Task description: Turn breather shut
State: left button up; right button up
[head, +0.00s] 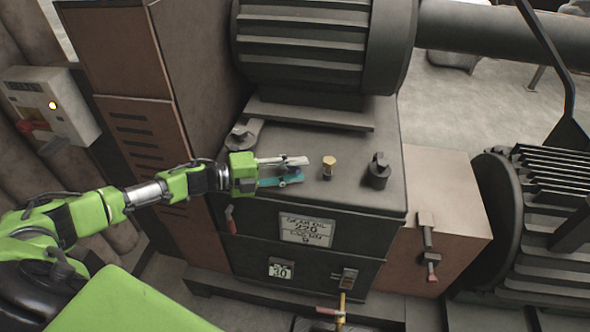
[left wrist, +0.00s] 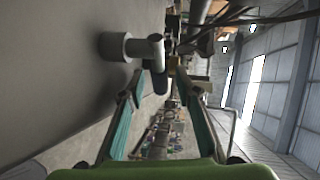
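The black breather-like fitting (head: 378,172), a round base with a turnable-looking head, stands upright on the dark gearbox top (head: 345,193). A brass hex-headed plug (head: 329,163) stands to its left; no label shows which fitting is the breather. My left gripper (head: 303,169) is over the gearbox top, left of the brass plug, pointing right and apart from the black fitting. In the left wrist view its fingers (left wrist: 160,88) are spread with nothing held. A grey cylinder-based fitting (left wrist: 118,47) shows ahead, beyond the fingertips. My right gripper is out of view.
A large finned motor (head: 310,50) stands behind the gearbox top. Another grey fitting (head: 243,134) is at the back left. A brown cabinet (head: 130,100) rises on the left, and a second finned motor (head: 540,220) stands right. The front-right gearbox top is clear.

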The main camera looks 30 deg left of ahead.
pick_arm(q)
jog(key=v, duration=0.7)
jog(key=shift+s+a+r, duration=0.1)
jog(key=shift+s+a, duration=0.05)
